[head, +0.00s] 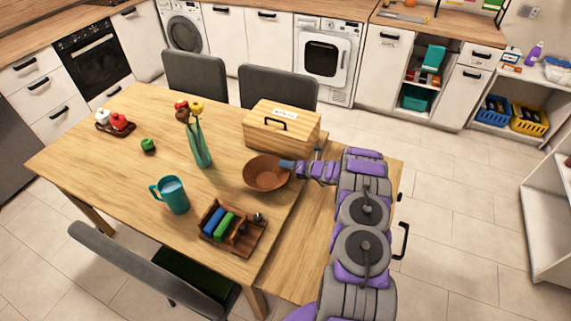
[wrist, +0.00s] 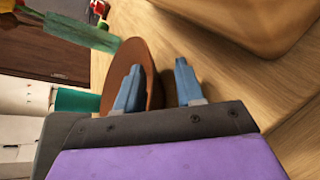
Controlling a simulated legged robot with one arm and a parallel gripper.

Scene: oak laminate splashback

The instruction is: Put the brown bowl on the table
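The brown bowl (head: 264,178) sits upright on the wooden table (head: 130,165), near its right edge and in front of the wooden box. It also shows in the wrist view (wrist: 144,52), where its rim runs between my two fingers. My gripper (head: 287,165) is at the bowl's right rim. In the wrist view my gripper (wrist: 156,80) has its blue fingers apart, one overlapping the bowl and the other outside it. I cannot tell whether either finger touches the bowl.
A wooden box (head: 283,128) with a handle stands close behind the bowl. A green vase (head: 199,145) with flowers, a teal mug (head: 172,195) and a wooden caddy (head: 234,232) stand left and in front. The table's left part has free room. Chairs (head: 195,75) line the far side.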

